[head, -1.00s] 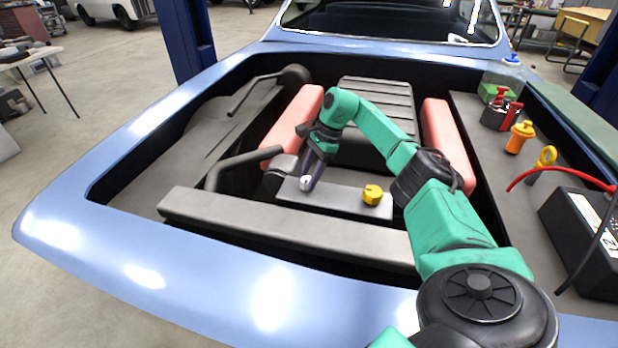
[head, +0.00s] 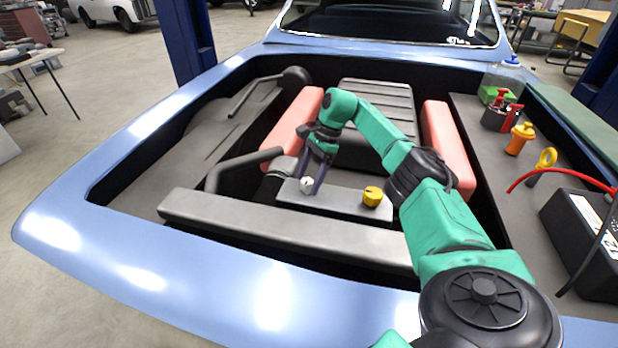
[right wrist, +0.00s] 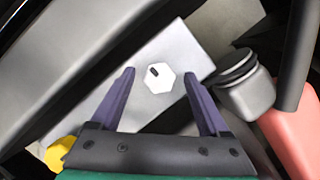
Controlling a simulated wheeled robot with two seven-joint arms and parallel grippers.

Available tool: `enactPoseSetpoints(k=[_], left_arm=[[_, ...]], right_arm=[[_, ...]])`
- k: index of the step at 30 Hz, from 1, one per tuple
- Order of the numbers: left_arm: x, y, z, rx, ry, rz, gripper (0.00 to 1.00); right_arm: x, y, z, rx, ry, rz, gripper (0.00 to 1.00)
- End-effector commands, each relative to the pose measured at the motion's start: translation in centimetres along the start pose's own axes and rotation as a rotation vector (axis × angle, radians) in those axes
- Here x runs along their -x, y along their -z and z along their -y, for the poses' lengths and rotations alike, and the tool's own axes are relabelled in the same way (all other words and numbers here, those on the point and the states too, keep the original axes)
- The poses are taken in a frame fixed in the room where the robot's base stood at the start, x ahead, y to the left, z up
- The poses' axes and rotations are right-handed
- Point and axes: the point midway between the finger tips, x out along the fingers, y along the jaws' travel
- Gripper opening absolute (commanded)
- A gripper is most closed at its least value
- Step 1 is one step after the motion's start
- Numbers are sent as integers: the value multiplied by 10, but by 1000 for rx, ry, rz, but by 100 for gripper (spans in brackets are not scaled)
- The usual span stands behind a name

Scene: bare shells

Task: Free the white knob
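The white knob (head: 306,185) sits at the left end of a grey block in the engine bay. In the right wrist view the white knob (right wrist: 160,78) looks like a faceted disc with a small dark slot. My right gripper (head: 312,186) is at the knob with its fingers spread. In the right wrist view the open right gripper (right wrist: 158,76) has one finger on each side of the knob, with gaps between; nothing is held. My left gripper is not in view.
A yellow knob (head: 373,196) stands on the same grey block (head: 340,197). A black hose (head: 240,162) and red covers (head: 448,145) flank it. A battery (head: 585,240), orange bottle (head: 519,138) and yellow-ringed dipstick (head: 546,158) are at the right.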

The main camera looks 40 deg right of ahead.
Motion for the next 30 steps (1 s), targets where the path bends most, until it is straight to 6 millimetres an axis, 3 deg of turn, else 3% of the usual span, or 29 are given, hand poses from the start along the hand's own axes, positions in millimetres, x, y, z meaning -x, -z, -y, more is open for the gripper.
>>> enactPoseSetpoints(k=[5,8,16,19,21,25,30], left_arm=[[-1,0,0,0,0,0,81],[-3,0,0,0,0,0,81],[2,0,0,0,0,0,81],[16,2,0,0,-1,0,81],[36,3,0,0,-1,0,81],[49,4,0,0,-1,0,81],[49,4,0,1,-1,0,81]], right_arm=[[3,0,0,0,0,0,79],[15,0,1,0,2,0,79],[93,-2,1,-2,7,3,79],[123,-4,1,-2,5,4,79],[140,-6,1,-3,0,3,79],[148,-3,0,-2,-1,2,79],[146,0,0,0,-1,0,79]])
